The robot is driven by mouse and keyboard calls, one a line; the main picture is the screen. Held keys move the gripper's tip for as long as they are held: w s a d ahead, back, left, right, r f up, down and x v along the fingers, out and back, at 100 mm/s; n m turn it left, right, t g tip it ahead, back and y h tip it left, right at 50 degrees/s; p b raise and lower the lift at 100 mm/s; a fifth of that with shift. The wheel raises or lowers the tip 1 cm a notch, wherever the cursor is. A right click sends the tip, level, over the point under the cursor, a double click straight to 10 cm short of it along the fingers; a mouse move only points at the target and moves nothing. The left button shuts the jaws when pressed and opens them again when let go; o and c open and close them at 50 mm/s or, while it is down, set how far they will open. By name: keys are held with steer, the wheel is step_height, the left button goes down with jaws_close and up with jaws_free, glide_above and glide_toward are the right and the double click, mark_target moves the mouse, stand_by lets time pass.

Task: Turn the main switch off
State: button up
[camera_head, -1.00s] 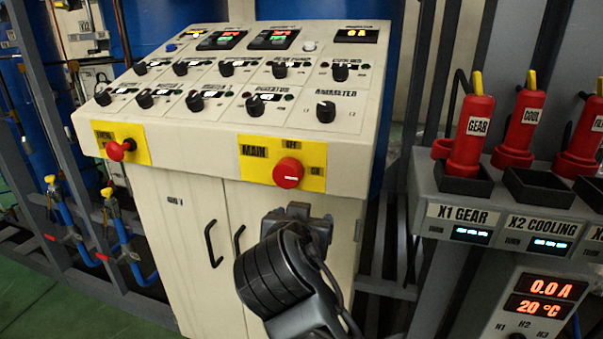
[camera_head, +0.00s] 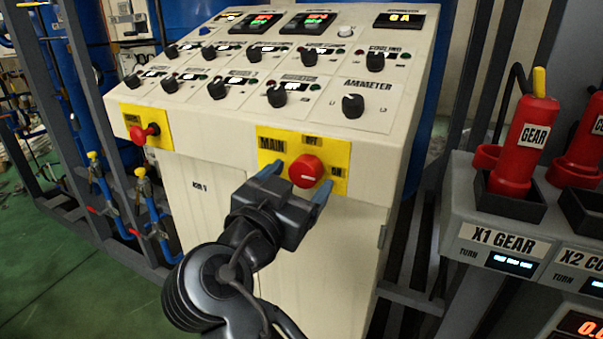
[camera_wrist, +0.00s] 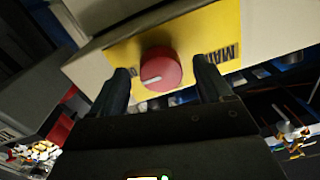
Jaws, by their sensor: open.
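The main switch (camera_head: 306,171) is a red round knob on a yellow plate (camera_head: 272,144) marked MAIN, OFF and ON, on the front of the cream control cabinet. Its white pointer line lies roughly level, towards the ON mark at its right. My gripper (camera_head: 296,184) is open in front of the knob, its two fingers at the lower left and right of it in the head view. In the wrist view the knob (camera_wrist: 161,68) shows between and just beyond the open fingers (camera_wrist: 163,84). I cannot tell whether either finger touches it.
Another red knob (camera_head: 146,133) on a yellow plate sits at the cabinet's left. Rows of black dials (camera_head: 276,96) cover the sloped panel above. Red plugs (camera_head: 523,146) stand in a grey rack at the right. Blue pipes with yellow-topped valves (camera_head: 147,205) are at the left.

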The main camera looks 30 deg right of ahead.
steer(key=shift+w+d, duration=0.4)
steer(key=shift+d, duration=0.15)
steer(key=c, duration=1)
steer(key=shift+c, duration=0.2)
